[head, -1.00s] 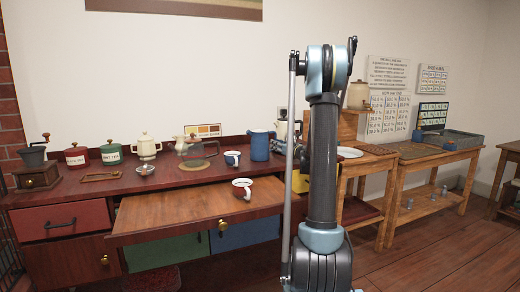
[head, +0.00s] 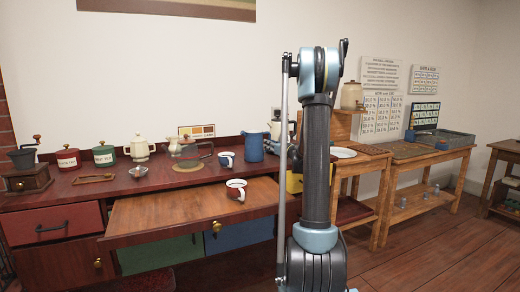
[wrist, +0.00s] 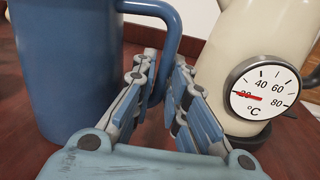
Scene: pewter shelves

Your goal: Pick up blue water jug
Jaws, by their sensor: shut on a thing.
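The blue water jug (head: 253,148) is at the right part of the red-brown counter in the head view, beside my arm. In the wrist view its blue body (wrist: 65,70) fills the left, and its handle (wrist: 167,35) comes down on the right side. My gripper (wrist: 165,85) is shut on the jug's handle, with a finger on either side of its lower part. I cannot tell whether the jug's base touches the counter. In the head view my gripper is hidden behind my arm.
A cream kettle with a temperature dial (wrist: 262,90) stands close to the right of my fingers. A white and blue mug (head: 226,160) is left of the jug. Another mug (head: 236,190) stands on the pulled-out board (head: 165,212) in front.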

